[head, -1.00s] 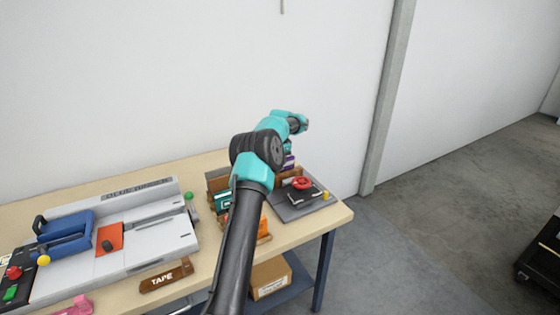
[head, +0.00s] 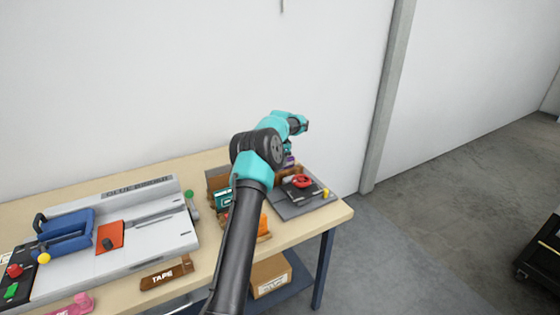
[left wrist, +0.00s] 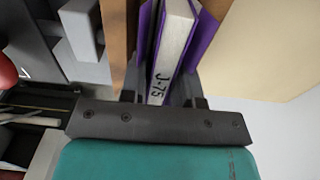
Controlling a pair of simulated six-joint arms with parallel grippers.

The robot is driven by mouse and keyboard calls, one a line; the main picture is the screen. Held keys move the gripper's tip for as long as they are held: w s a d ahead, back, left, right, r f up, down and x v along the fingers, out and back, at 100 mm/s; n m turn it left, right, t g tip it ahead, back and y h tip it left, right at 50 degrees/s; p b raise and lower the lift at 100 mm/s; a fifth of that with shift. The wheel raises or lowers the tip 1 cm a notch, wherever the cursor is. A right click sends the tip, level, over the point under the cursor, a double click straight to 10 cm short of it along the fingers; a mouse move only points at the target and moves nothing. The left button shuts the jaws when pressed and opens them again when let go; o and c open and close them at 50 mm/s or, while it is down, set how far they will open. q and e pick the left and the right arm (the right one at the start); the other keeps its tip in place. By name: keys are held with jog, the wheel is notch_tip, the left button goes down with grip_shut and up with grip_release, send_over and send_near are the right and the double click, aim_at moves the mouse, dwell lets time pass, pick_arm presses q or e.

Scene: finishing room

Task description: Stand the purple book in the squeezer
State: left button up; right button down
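The purple book (left wrist: 206,42) has a white edge marked J-75 in the left wrist view, where it stands between the fingers of my left gripper (left wrist: 165,95). Both fingertips appear to touch its sides. In the head view only a sliver of purple (head: 289,160) shows below my left wrist, and the gripper itself is mostly hidden by the arm. A device with a red handwheel (head: 302,181) on a grey base, which looks like the squeezer, stands at the table's right end, just in front of the purple. My right gripper is not in view.
A grey glue binder (head: 160,235) fills the table's left side, with a tape block (head: 167,272) in front. Boxes with teal (head: 222,199) and orange (head: 263,225) items stand close beside my left arm. The white wall is behind the table.

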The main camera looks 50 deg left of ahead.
pick_arm(q)
jog(key=shift+r, duration=0.1)
notch_tip(320, 180, up, 11)
dwell(1.6)
dwell(0.6)
